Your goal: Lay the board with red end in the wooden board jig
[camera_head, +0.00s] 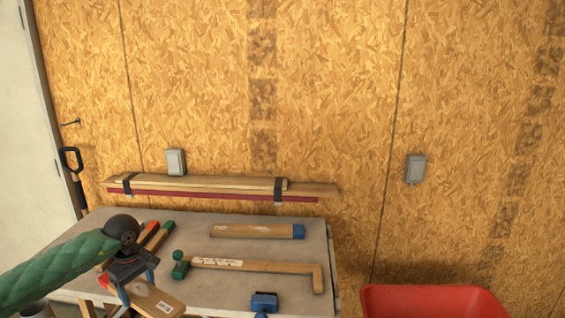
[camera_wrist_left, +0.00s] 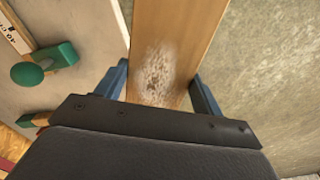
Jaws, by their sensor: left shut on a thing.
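My left gripper (camera_head: 137,283) is shut on a wooden board (camera_head: 158,301) at the table's front left. A red end shows at the board's left tip in the head view. In the left wrist view the board (camera_wrist_left: 175,40) runs between the blue fingers of the gripper (camera_wrist_left: 160,88); its red end is out of that view. The wooden board jig (camera_head: 255,267) lies on the table right of the gripper, with a green knob at its left and a raised stop at its right. The knob also shows in the left wrist view (camera_wrist_left: 27,75). My right gripper is not in view.
A blue-ended board (camera_head: 250,231) lies behind the jig on the grey table (camera_head: 205,291). Red- and green-tipped wooden pieces (camera_head: 160,236) lie behind my left gripper. A blue block (camera_head: 264,301) is at the front. A red bin (camera_head: 430,300) stands right of the table.

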